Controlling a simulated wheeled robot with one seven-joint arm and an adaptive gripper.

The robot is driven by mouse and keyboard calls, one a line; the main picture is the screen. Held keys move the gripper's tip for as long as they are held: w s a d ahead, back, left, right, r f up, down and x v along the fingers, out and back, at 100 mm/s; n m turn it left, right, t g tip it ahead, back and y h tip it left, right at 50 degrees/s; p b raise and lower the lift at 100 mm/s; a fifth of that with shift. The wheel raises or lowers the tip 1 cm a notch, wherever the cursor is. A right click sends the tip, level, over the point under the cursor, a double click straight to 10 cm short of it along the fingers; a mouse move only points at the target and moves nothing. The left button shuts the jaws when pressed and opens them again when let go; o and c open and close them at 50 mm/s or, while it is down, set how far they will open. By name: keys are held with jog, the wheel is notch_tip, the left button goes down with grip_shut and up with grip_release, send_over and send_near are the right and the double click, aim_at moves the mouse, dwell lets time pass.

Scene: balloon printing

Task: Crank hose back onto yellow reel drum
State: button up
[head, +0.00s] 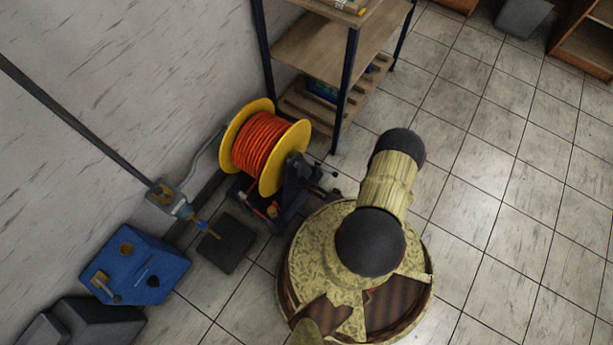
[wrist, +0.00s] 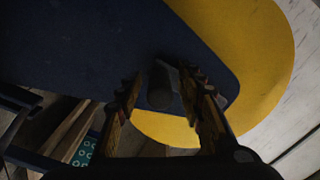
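The yellow reel drum (head: 285,178) stands on a dark frame by the wall, with orange-red hose (head: 262,140) wound around its middle. In the wrist view the yellow drum side (wrist: 265,60) shows behind a dark blue support plate (wrist: 80,50). A dark, round crank handle (wrist: 159,88) points toward the wrist camera. My gripper (wrist: 163,92) is open, with one finger on each side of the handle and gaps visible between. I cannot make out the gripper in the head view. The hose is hidden in the wrist view.
A shelf unit (head: 312,45) stands close behind the reel. A blue box (head: 135,265) and a dark block (head: 227,243) are on the floor to its left. A wall pipe (head: 80,130) leads to a fitting beside the reel. Tiled floor (head: 500,200) is clear at right.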

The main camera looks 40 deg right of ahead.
jog(key=shift+s, duration=0.1)
jog(key=v, duration=0.7)
jog(key=shift+s, duration=0.15)
jog(key=shift+d, duration=0.1)
dwell(0.4)
